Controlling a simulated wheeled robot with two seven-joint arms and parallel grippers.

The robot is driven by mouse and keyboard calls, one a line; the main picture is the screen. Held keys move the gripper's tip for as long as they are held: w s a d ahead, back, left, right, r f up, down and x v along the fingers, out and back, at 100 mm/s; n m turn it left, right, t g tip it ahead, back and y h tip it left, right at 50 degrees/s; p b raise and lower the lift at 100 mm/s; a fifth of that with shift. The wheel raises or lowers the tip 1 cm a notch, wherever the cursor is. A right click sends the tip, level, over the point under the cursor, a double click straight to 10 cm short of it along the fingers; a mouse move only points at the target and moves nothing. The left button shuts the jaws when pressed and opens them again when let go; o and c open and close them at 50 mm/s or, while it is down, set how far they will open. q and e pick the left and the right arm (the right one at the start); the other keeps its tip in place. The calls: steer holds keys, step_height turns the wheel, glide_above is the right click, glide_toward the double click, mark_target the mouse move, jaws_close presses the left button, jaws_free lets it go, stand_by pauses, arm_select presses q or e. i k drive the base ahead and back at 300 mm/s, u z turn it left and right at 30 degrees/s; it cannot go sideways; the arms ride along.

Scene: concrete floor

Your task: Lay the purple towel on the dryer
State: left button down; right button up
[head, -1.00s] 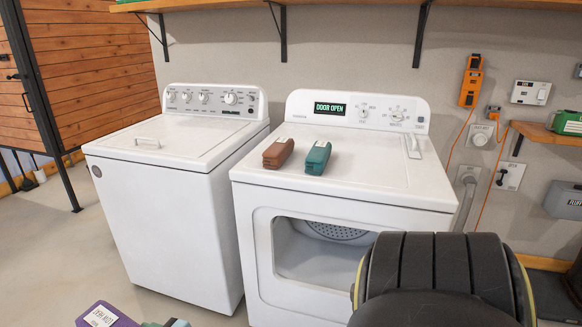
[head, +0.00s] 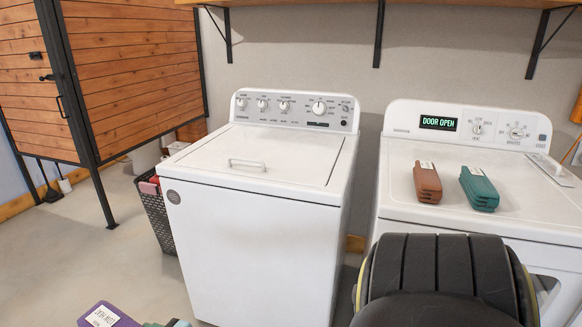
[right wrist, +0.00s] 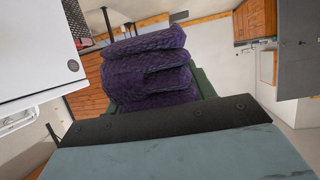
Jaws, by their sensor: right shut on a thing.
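The purple towel (right wrist: 148,65) is folded in thick layers and gripped by my right gripper (right wrist: 150,88), whose green fingers show behind and beside it. In the head view the towel (head: 104,315) shows at the bottom left edge with a white label, cut off by the frame. The white dryer (head: 400,160) stands at the right, its display reading DOOR OPEN. A brown folded item (head: 427,182) and a teal folded item (head: 480,188) lie side by side on its top. Its front is mostly hidden behind my arm. My left gripper is not in view.
A white washer (head: 245,230) stands left of the dryer, its lid shut and top clear. A dark basket (head: 158,218) is beside the washer. A wooden partition (head: 135,70) stands at the left. Open floor lies at the left, and a shelf runs above.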

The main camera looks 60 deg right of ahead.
mark_target(398, 184)
steer(key=i, duration=1.3)
steer(key=z, duration=3.25)
